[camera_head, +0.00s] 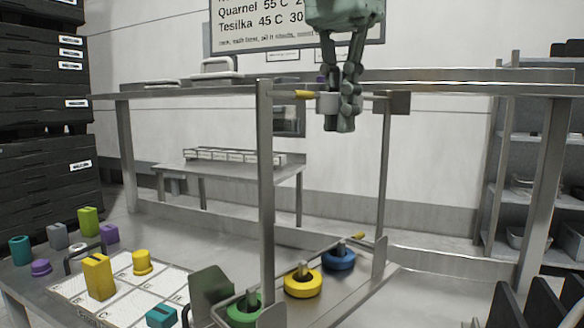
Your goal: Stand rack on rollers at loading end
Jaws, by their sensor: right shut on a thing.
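My right gripper (340,108) hangs in from the top centre, its fingers pointing down and closed beside a pale grey cylindrical piece (326,103). The fingers hide part of it. Below stands a metal tray (325,304) with upright end plates, carrying a green ring (243,311), a yellow ring (303,284) and a blue ring (338,259) around short pegs. I cannot tell which item is the rack, and no rollers show clearly. My left gripper is not in view.
Coloured blocks, including a yellow block (98,277), stand at lower left. A back table (240,172) carries a low divided holder (232,156). Black crates (45,110) are stacked left.

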